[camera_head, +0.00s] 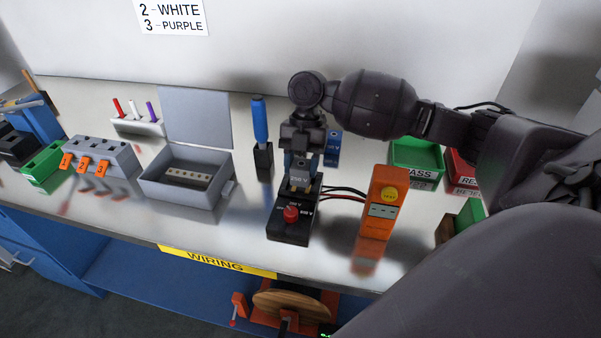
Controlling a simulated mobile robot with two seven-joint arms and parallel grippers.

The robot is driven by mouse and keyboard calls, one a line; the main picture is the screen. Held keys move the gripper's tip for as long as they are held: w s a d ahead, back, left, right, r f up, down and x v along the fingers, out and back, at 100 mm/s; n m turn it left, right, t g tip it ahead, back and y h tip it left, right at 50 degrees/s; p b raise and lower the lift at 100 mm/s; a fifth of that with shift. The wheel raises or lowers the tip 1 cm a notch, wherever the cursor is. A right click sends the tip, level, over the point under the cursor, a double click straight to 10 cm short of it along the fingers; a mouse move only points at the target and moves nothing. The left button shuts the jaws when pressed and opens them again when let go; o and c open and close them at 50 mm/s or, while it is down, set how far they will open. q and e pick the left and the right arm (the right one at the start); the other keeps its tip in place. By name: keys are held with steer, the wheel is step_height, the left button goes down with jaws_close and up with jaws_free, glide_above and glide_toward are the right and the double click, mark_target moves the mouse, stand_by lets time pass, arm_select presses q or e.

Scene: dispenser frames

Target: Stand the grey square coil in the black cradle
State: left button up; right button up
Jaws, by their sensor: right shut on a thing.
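My right gripper (301,162) comes down from above and is shut on the coil's upper part. The coil's lower end is at the cradle's top; I cannot tell whether it rests fully in it. The fingers hide part of the coil. My left gripper is not in view.
An orange tester (383,203) stands right of the cradle, joined by red and black wires. A blue-handled screwdriver (260,122) stands in a holder to the left. A blue block (333,148) stands behind. A grey open box (185,178) is further left. Green tray (416,160) lies back right.

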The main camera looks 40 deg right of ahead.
step_height(320, 180, down, 2)
steer(key=shift+f, duration=0.2)
steer(key=o, duration=1)
steer(key=shift+f, duration=0.1)
steer(key=v, duration=1.2)
steer(key=shift+p, duration=0.35)
